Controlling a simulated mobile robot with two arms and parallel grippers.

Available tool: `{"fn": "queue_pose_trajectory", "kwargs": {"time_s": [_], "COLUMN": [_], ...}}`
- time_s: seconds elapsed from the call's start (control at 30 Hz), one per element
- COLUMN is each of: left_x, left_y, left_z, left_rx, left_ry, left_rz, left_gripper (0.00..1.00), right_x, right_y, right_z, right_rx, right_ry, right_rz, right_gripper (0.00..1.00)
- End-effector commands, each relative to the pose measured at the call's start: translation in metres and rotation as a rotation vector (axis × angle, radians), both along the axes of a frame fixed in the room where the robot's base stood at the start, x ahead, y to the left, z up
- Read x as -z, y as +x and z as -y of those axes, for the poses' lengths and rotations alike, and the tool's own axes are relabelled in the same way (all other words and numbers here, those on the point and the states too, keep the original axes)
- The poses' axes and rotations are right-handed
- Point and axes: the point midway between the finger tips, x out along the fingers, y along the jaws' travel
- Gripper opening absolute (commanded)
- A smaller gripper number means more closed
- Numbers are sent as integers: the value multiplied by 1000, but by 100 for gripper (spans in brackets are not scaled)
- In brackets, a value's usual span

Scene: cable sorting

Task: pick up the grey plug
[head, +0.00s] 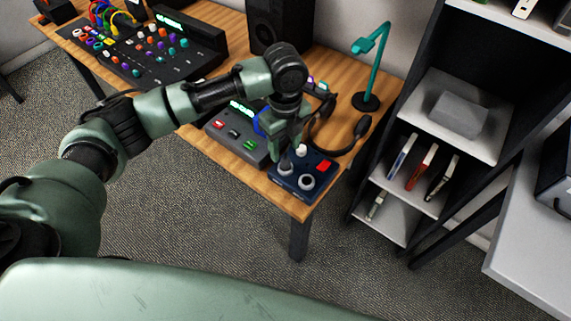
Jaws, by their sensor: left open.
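My left gripper (286,148) points down over the dark blue box (304,188) at the table's front right corner. The jaws are open, and their tips are close above the box's back left part. The box carries round grey and white pieces and a red pad. A light grey piece (301,150) stands beside the fingers. It may be the grey plug, but it is too small to be sure. Another grey piece (284,169) sits lower on the box. The arm and gripper hide part of the box. My right gripper is out of view.
A grey device (236,137) with coloured buttons lies left of the blue box. Black headphones (345,144) and a teal lamp (370,60) stand behind. A mixer with coloured cables (112,18) is far left. A dark shelf (425,205) stands right of the wooden table (255,178).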

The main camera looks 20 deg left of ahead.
Motion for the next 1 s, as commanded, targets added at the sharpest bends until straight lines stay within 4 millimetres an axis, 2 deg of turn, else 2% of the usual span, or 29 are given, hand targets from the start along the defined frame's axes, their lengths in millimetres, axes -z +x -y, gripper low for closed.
{"fn": "queue_pose_trajectory", "kwargs": {"time_s": [0.33,0.47,0.67,0.83,1.0], "left_x": [47,55,56,56,56], "left_y": [-1,-1,-1,-1,-1], "left_z": [1,1,1,1,1], "left_rx": [-2,0,0,-1,-1], "left_ry": [0,-1,0,0,-1], "left_rz": [0,3,4,4,4], "left_gripper": [47,47,47,0,0], "right_x": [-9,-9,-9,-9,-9], "right_y": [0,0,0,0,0], "right_z": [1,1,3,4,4], "right_rx": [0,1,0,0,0], "right_ry": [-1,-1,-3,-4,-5], "right_rz": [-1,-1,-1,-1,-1], "right_gripper": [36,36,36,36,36]}}
